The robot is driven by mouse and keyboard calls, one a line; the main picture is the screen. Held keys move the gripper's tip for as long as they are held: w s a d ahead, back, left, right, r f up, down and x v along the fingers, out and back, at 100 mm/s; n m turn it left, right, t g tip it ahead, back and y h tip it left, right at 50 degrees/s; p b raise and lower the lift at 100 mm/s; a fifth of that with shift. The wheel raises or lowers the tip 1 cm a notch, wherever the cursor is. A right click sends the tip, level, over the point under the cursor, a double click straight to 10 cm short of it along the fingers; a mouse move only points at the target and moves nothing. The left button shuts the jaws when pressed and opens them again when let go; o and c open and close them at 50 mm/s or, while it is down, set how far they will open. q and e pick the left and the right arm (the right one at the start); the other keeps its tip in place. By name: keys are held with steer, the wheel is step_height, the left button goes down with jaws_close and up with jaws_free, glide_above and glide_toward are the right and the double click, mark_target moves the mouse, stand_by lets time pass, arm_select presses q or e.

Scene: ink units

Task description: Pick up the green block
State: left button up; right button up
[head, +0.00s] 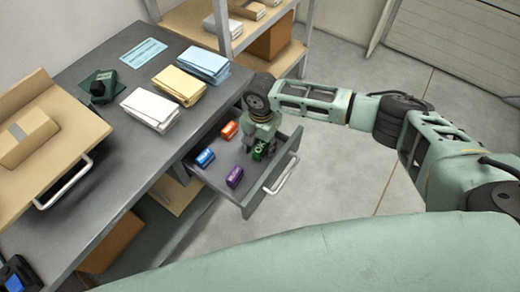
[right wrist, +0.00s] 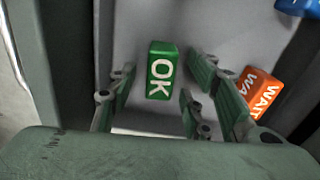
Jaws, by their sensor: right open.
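The green block (right wrist: 161,70) with white "OK" lettering lies in the open drawer (head: 220,178). In the right wrist view it sits between the spread fingers of my right gripper (right wrist: 160,92), with a gap on each side. In the head view the right gripper (head: 260,143) reaches down into the drawer over the green block (head: 258,153), which is partly hidden. The right gripper is open and holds nothing. My left gripper does not show.
The orange one is close to the right-hand fingers. The drawer walls and its handle (head: 283,174) stand close by. Paper stacks (head: 178,85) lie on the desk.

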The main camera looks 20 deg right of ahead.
steer(key=shift+f, duration=0.5)
jaws_close()
